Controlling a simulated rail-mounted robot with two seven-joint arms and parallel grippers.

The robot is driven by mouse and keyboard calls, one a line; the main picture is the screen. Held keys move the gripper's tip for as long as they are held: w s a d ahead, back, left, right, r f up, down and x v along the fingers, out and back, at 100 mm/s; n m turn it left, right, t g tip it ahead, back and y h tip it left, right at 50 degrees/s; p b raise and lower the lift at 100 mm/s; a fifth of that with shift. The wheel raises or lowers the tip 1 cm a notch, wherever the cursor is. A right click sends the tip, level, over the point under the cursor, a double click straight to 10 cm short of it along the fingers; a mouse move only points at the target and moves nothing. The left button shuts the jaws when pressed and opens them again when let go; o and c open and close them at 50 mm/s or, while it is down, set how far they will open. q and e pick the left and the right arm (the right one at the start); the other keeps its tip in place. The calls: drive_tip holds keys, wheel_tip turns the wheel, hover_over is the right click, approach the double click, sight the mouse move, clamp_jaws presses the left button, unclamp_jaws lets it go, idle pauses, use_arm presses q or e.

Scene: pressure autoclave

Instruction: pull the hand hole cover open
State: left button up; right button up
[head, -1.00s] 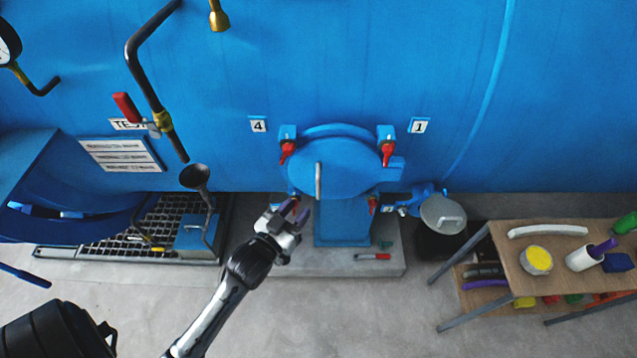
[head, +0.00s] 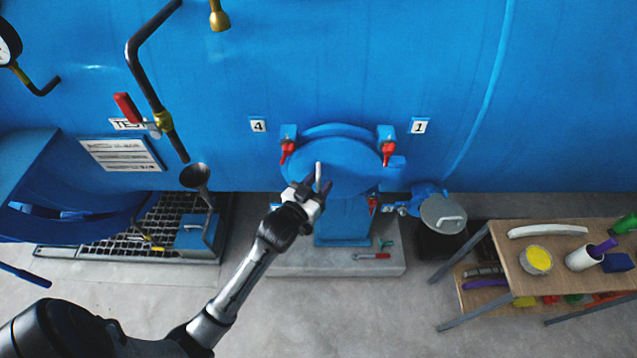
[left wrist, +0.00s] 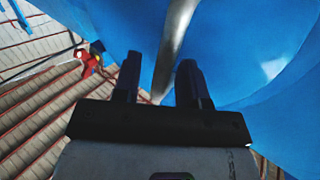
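The hand hole cover (head: 350,168) is a round blue disc low on the blue vessel, and it looks closed. A grey upright bar handle (head: 318,172) stands on its front. My left gripper (head: 312,187) is at the lower part of this handle. In the left wrist view, the fingers (left wrist: 160,85) are apart, with the grey handle (left wrist: 173,45) running between them and a gap on both sides. Red-handled clamps show at the cover's upper left (head: 287,151), upper right (head: 387,152) and lower right (head: 373,204). My gripper hides the lower left one. My right gripper is not in view.
A blue pedestal (head: 343,225) stands below the cover on a concrete slab, where a red-handled tool (head: 372,256) lies. A wooden table (head: 560,262) with containers stands at right. A black funnel (head: 195,177) and pipe are left of the cover.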

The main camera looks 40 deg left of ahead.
use_arm(q)
drive_tip(key=shift+c, duration=0.2)
clamp_jaws()
drive_tip(key=shift+d, duration=0.15)
